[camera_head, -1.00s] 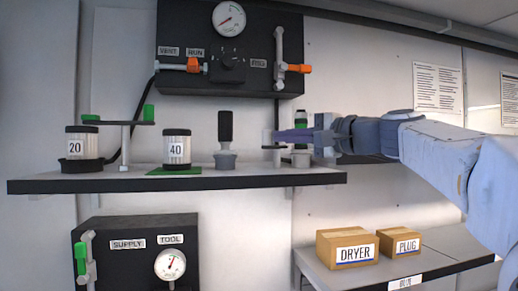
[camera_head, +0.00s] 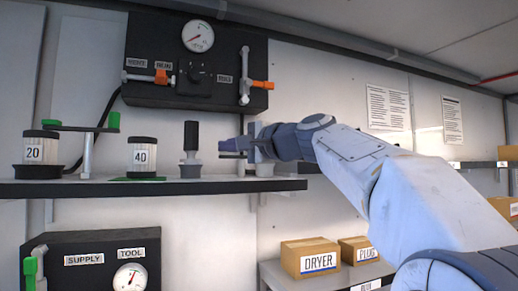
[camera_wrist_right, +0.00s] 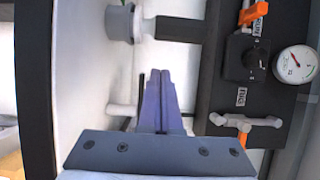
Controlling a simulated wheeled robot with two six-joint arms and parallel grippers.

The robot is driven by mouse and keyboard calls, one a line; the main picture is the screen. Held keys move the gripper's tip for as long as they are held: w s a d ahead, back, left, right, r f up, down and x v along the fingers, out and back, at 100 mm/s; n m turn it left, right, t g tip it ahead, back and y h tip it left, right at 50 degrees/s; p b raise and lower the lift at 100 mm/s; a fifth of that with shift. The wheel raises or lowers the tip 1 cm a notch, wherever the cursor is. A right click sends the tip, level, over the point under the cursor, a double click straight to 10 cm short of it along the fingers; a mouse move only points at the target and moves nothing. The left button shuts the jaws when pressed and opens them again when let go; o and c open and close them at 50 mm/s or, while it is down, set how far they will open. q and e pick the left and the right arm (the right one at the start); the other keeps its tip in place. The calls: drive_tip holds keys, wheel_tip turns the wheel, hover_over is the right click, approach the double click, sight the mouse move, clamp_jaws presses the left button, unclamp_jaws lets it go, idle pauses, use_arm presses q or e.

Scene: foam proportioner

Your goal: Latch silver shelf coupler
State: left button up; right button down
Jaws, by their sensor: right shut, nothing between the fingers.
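The silver-grey coupler (camera_head: 191,170) stands upright on the shelf in the head view, with a black handle (camera_head: 191,135) rising from it. In the right wrist view the coupler (camera_wrist_right: 120,22) shows sideways at the top, its black handle (camera_wrist_right: 180,28) pointing right. My right gripper (camera_head: 226,146) is just right of the coupler, above the shelf, apart from it. Its fingers (camera_wrist_right: 158,74) are shut together with nothing between them. A small pale peg (camera_wrist_right: 122,110) shows beside the fingers in the wrist view. My left gripper is not in view.
The shelf (camera_head: 120,188) also holds canisters marked 20 (camera_head: 40,150) and 40 (camera_head: 142,156), and a post with a green-ended bar (camera_head: 86,140). A black panel with gauge (camera_head: 198,36) and orange-handled valves hangs above. A grey base (camera_head: 265,170) sits under my gripper.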

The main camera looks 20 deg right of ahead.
drive_tip(key=shift+w+a, duration=0.1)
drive_tip(key=shift+w, duration=0.1)
idle(0.3)
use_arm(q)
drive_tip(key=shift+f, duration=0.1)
use_arm(e)
drive_tip(key=shift+s, duration=0.3)
drive_tip(key=b+v, duration=0.1)
drive_tip(key=v, duration=0.1)
drive_tip(key=b+v, duration=0.1)
drive_tip(key=v, duration=0.2)
drive_tip(key=shift+s+a+f, duration=0.1)
drive_tip(key=shift+s+a, duration=0.2)
drive_tip(key=shift+s, duration=0.1)
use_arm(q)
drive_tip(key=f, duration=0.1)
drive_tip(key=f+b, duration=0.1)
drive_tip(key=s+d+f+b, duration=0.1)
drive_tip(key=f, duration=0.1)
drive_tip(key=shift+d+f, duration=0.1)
use_arm(e)
drive_tip(key=s+a, duration=0.2)
drive_tip(key=s, duration=0.5)
drive_tip(key=shift+s+a, duration=0.15)
drive_tip(key=shift+a, duration=0.25)
